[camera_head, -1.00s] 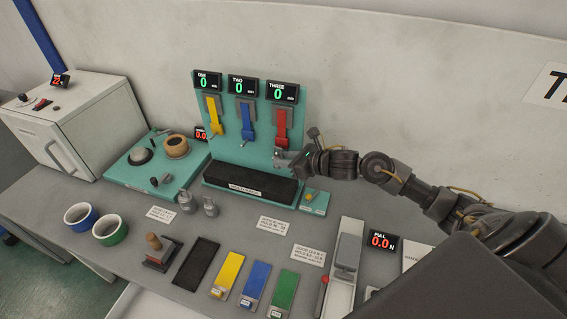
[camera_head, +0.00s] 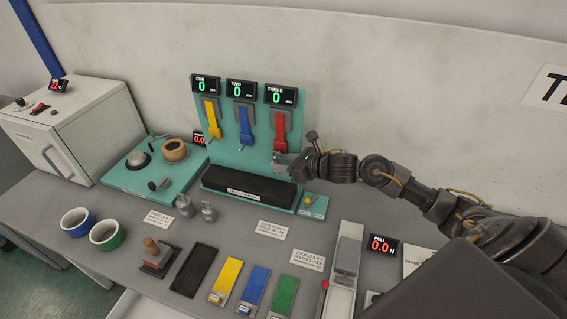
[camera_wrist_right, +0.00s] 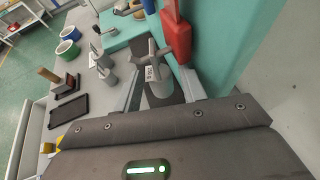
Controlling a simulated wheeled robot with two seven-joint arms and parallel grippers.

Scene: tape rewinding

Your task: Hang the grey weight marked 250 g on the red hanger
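The red hanger (camera_head: 280,132) is the rightmost of three on the teal panel, under the display THREE, which reads 0. It also shows in the right wrist view (camera_wrist_right: 178,35). My right gripper (camera_head: 282,163) is just below the hanger's lower end. In the right wrist view its fingers (camera_wrist_right: 160,84) are on either side of a grey weight (camera_wrist_right: 155,75) with a white label, held upright off the table. The label's marking is too small to read surely. I cannot tell whether the weight's top touches the hanger. My left gripper is not in view.
Two other grey weights (camera_head: 208,211) stand on the table. A black rack (camera_head: 248,186) lies below the hangers. The yellow (camera_head: 212,118) and blue (camera_head: 245,125) hangers are to the left.

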